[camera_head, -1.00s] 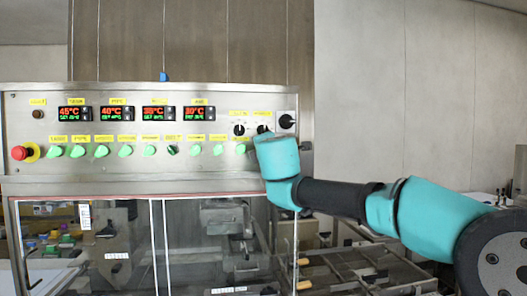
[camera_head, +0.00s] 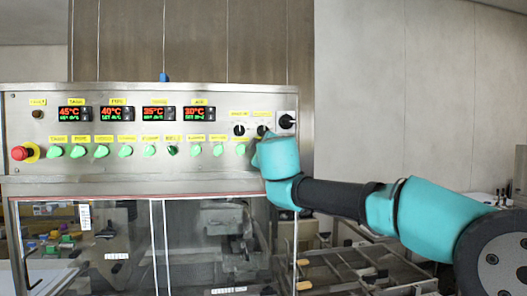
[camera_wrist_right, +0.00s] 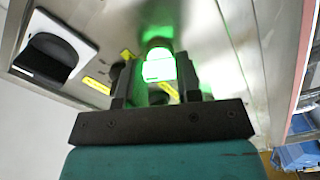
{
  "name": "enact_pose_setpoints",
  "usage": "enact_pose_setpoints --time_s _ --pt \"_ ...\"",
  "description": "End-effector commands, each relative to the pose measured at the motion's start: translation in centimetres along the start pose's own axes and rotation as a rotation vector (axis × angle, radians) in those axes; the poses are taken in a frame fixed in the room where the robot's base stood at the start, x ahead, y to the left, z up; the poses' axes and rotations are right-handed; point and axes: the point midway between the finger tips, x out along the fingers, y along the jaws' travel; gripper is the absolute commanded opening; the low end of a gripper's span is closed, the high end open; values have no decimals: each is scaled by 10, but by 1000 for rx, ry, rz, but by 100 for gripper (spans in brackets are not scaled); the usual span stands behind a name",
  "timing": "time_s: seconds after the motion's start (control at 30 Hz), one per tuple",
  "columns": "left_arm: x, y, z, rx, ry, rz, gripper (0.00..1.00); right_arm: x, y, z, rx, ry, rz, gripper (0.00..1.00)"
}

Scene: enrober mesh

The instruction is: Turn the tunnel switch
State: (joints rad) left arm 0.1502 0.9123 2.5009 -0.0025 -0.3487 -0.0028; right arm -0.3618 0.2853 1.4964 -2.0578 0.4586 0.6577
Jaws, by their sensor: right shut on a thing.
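A row of green switches (camera_head: 150,150) runs along the steel control panel, with yellow labels above that are too small to read surely. In the right wrist view my right gripper (camera_wrist_right: 157,78) is shut on a brightly lit green switch (camera_wrist_right: 160,64), one finger on each side. In the head view my teal wrist hides this switch at the right end of the row, so its label and handle angle cannot be made out. My left gripper is not in view.
Two small black knobs (camera_head: 239,130) and a larger black knob (camera_head: 287,121) sit just above and beside my wrist. A red emergency button (camera_head: 20,153) is at the far left. Glass doors (camera_head: 110,240) lie below the panel.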

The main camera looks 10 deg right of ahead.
Motion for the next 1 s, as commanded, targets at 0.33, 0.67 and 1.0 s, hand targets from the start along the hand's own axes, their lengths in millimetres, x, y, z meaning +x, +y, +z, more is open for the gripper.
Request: enact_pose_setpoints --time_s 0.33,0.67,1.0 --pt "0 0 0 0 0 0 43 0 -1 0 60 -1 -1 8" --pt "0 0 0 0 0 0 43 0 -1 0 60 -1 -2 38" --pt "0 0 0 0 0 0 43 -1 0 0 59 0 -1 43"
